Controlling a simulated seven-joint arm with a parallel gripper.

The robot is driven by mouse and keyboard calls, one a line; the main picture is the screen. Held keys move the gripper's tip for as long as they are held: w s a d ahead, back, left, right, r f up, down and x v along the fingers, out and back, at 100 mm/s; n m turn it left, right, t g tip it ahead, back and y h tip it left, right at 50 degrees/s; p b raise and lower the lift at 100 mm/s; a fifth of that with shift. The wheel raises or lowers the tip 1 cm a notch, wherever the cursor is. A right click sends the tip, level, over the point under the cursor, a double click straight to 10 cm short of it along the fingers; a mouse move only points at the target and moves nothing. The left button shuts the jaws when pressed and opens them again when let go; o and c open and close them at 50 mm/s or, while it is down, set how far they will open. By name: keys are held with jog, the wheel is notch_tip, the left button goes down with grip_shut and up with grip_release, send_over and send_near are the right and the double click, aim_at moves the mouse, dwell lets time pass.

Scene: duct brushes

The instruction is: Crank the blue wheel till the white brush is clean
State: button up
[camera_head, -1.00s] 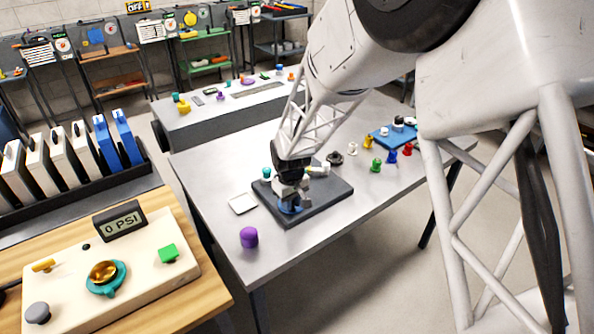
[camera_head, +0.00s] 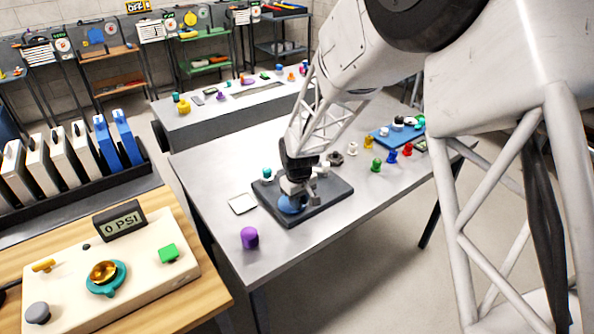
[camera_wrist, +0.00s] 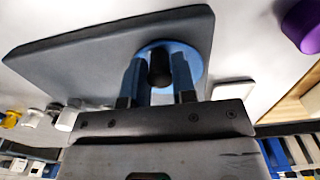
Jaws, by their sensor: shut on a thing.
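The blue wheel (camera_head: 290,206) lies on a dark grey base plate (camera_head: 332,203) on the metal table. It also shows in the wrist view (camera_wrist: 193,62). My gripper (camera_head: 303,193) is over the wheel. In the wrist view its two fingers stand either side of the wheel's black knob (camera_wrist: 160,66), shut on it. A pale cylinder (camera_head: 322,171), possibly the white brush, is on the plate behind my gripper and partly hidden. How clean it is cannot be told.
A purple knob (camera_head: 249,238) and a white pad (camera_head: 242,203) are near the plate's left side. Several coloured pegs and a blue tray (camera_head: 383,141) stand at the right. A teal knob (camera_head: 267,173) is behind the plate. The table's front left is mostly clear.

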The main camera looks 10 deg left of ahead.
jog(key=shift+d, duration=0.15)
jog(key=shift+w+d, duration=0.2)
jog(key=shift+w, duration=0.35)
dwell(0.3)
jog(key=shift+w+f, duration=0.1)
jog(key=shift+w, duration=0.65)
jog(key=shift+w+a, duration=0.2)
jog(key=shift+w, duration=0.35)
